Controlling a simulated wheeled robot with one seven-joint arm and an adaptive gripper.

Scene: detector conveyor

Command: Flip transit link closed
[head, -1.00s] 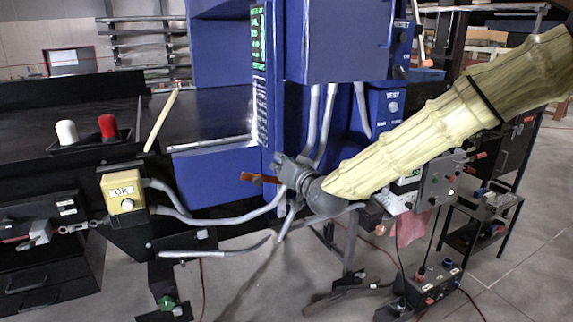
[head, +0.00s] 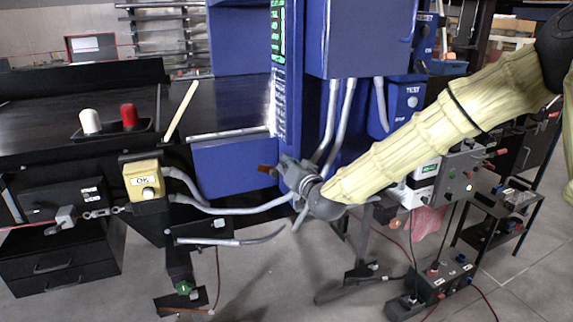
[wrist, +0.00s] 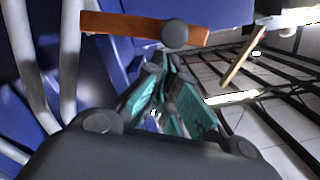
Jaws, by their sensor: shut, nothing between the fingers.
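An orange bar (head: 267,170), which looks like the transit link, sticks out beside the lower edge of the blue cabinet (head: 233,165). In the wrist view the bar (wrist: 120,24) lies across the top, nearly level, with a round grey knob (wrist: 175,33) on it. My gripper (head: 288,172) is at the bar's right end and hides part of it in the head view. In the wrist view my gripper's teal-padded fingers (wrist: 167,68) are shut and empty, their tips just below the knob. I cannot tell whether they touch it.
Grey conduits (head: 330,125) run down beside my gripper. A yellow OK box (head: 146,181) stands on the left, near a black tray with a white and a red knob (head: 129,117). A cart (head: 505,210) stands at the right.

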